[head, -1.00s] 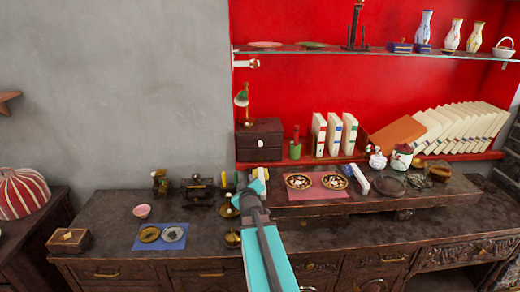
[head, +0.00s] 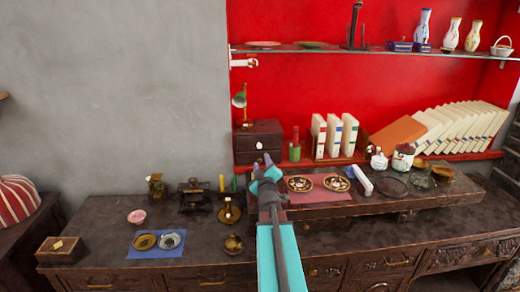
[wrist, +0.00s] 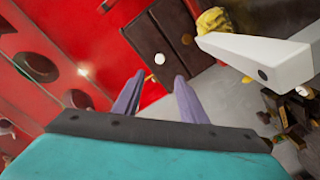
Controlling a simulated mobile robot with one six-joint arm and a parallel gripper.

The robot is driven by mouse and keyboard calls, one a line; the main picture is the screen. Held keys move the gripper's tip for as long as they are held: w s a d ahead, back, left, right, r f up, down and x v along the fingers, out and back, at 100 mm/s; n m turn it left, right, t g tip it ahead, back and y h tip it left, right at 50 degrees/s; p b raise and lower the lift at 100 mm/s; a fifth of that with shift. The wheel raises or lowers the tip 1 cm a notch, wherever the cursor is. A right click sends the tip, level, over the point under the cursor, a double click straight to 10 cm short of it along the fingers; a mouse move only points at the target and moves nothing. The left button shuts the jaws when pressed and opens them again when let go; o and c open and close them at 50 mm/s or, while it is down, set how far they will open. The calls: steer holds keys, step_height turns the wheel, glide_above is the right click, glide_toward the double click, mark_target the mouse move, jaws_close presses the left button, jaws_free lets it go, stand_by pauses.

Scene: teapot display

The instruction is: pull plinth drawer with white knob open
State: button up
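The plinth (head: 268,127) is a small dark wooden box with drawers, standing at the left end of the red niche. Its white knob (head: 259,145) is on the front; the drawer looks shut. In the wrist view the plinth front (wrist: 150,35) is tilted, with the white knob (wrist: 159,59) just beyond the fingertips and a duller knob (wrist: 186,39) beside it. My gripper (head: 264,162) is just below and in front of the plinth. In the wrist view my gripper (wrist: 160,75) has its two purple fingers apart and nothing between them. The knob appears apart from both fingers.
A green and gold lamp (head: 241,98) stands on the plinth. A green pot (head: 295,152) and white books (head: 333,136) are to its right. Patterned plates (head: 300,184) lie on a pink mat below. A pale bar (wrist: 260,55), unclear what, crosses the right of the wrist view.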

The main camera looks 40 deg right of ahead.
mark_target(259, 146)
steer(key=shift+p+x, duration=1.4)
steer(key=shift+x, duration=5.35)
jaws_close()
